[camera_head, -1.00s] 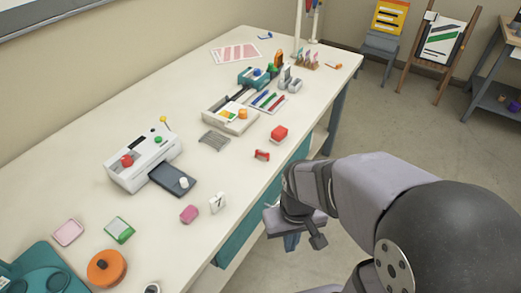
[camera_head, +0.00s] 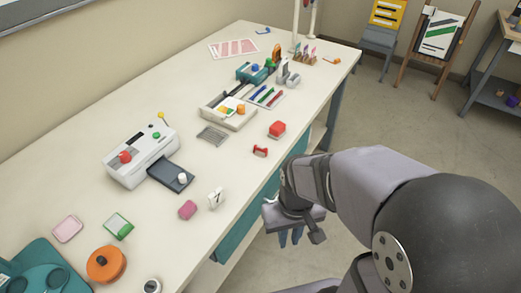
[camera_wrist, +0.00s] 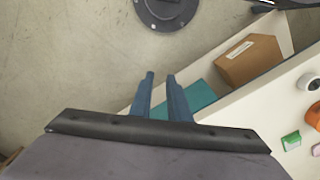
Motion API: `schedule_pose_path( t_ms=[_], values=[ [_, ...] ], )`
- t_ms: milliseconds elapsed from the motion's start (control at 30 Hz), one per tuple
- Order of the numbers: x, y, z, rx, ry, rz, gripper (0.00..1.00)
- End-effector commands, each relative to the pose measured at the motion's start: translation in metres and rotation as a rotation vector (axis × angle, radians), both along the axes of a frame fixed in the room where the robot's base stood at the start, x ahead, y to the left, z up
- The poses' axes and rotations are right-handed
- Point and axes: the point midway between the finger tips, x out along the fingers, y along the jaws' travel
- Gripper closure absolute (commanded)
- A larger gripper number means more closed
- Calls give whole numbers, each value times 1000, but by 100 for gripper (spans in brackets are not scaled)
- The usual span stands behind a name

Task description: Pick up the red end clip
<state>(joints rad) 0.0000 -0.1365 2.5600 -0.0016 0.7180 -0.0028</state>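A small red clip-shaped piece (camera_head: 260,151), which looks like the red end clip, lies on the white table near its right edge. The clip cannot be made out in the wrist view.
A white laminator (camera_head: 140,155) with a dark tray stands on the table. In the wrist view a cardboard box (camera_wrist: 248,60) sits in the table's lower compartment.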

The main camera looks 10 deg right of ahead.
Motion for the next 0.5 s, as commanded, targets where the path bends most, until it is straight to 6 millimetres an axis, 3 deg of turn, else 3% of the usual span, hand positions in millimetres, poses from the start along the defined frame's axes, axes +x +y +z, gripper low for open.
schedule_pose_path(
  t_ms=[33, 167, 200, 500],
  values=[
    [0, 0, 0, 0, 0, 0, 71],
    [0, 0, 0, 0, 0, 0, 40],
    [0, 0, 0, 0, 0, 0, 38],
    [0, -1, -1, -5, 2, 10, 38]
  ],
)
